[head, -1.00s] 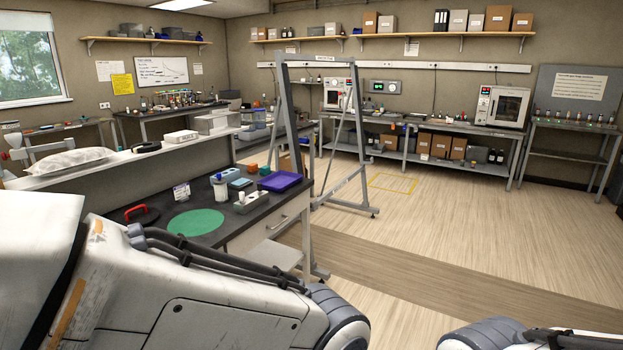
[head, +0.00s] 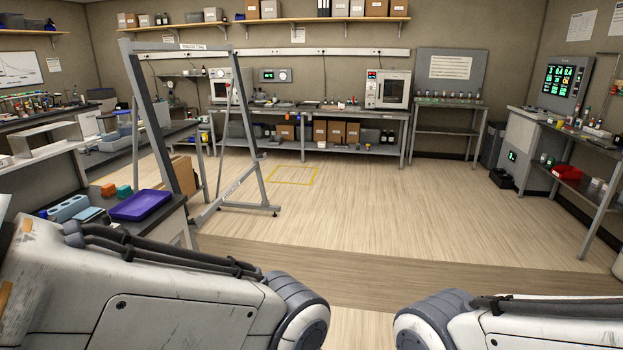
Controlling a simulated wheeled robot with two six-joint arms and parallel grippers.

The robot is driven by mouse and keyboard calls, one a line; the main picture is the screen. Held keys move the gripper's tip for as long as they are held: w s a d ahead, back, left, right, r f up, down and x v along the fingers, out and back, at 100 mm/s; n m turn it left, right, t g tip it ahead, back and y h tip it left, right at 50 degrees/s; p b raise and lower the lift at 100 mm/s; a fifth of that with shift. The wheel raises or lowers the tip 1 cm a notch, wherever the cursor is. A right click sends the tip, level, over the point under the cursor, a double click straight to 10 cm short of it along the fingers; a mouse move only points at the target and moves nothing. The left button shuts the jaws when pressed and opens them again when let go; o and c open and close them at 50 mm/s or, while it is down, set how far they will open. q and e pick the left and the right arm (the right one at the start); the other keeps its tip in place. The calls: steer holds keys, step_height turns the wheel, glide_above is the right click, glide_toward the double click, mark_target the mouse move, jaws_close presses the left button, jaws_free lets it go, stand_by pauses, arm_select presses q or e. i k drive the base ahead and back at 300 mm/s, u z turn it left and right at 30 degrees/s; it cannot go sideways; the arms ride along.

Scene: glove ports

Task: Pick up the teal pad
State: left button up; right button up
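A flat light blue-teal pad (head: 90,214) lies on the dark bench at the left, partly cut off below by my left arm. It is the nearest match I see to the teal pad. A purple tray (head: 141,205) sits just right of it, and a light blue block with holes (head: 68,207) sits just left. Upper links of both my arms show along the bottom. Neither gripper is in view.
An orange block (head: 108,190) and a small green-teal block (head: 124,191) stand behind the tray. A grey metal frame (head: 133,120) stands on the floor beyond the bench. Open wooden floor (head: 390,210) lies ahead. A bench with a red bin (head: 567,172) is at the right.

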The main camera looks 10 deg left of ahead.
mark_target(123, 192)
steer(key=i, duration=1.85)
steer(key=u, duration=0.6)
steer(key=i, duration=0.9)
steer(key=u, duration=1.7)
steer(key=i, duration=0.85)
steer(key=u, duration=0.75)
